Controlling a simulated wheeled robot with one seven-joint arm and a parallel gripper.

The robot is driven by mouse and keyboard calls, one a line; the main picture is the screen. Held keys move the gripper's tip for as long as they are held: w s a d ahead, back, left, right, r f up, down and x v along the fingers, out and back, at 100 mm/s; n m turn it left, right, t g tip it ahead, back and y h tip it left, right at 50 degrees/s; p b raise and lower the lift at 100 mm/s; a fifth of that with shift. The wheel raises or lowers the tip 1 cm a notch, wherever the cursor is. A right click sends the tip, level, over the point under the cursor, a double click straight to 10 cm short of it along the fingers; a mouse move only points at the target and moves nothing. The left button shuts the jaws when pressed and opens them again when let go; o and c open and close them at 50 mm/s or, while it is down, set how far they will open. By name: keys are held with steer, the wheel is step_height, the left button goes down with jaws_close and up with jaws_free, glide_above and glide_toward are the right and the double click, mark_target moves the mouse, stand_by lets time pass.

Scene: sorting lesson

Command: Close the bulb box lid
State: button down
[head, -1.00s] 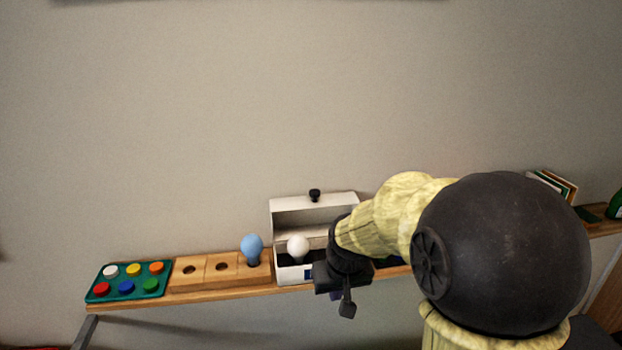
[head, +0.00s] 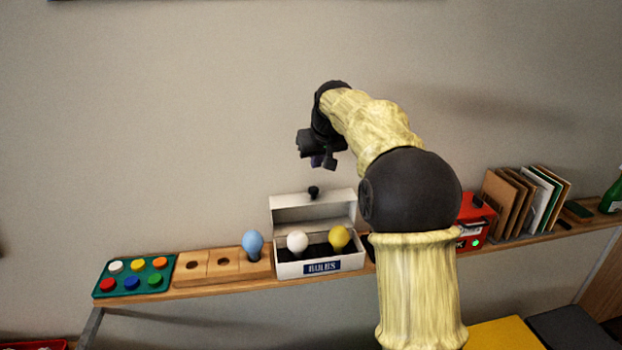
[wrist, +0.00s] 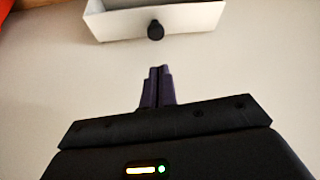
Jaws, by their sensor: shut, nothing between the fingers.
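The white bulb box (head: 290,268) stands on the shelf with its lid (head: 315,212) raised at the back and a black knob (head: 314,192) on the lid's upper edge. A white bulb (head: 297,241) and a yellow bulb (head: 339,237) sit inside it. In the wrist view the lid (wrist: 190,22) and its black knob (wrist: 155,30) show at the top, ahead of my fingers. My gripper (head: 322,163) is shut and empty, above the raised lid and apart from it. Its closed fingertips (wrist: 160,70) point toward the knob in the wrist view.
To the right are a red box (head: 474,218) and upright books (head: 520,200), partly behind my arm.

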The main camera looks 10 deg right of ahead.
mark_target(312, 187)
steer(key=p+x, duration=0.4)
steer(key=x, duration=0.5)
steer(key=shift+w+f, duration=0.15)
steer(key=shift+f, duration=0.05)
steer(key=shift+w+f, duration=0.1)
steer(key=shift+f, duration=0.15)
steer(key=shift+b, duration=0.35)
steer(key=shift+f+b, duration=0.1)
steer(key=shift+b, duration=0.2)
steer(key=shift+s+t+b, duration=0.3)
steer(key=shift+s+b, duration=0.05)
steer(key=shift+s, duration=0.05)
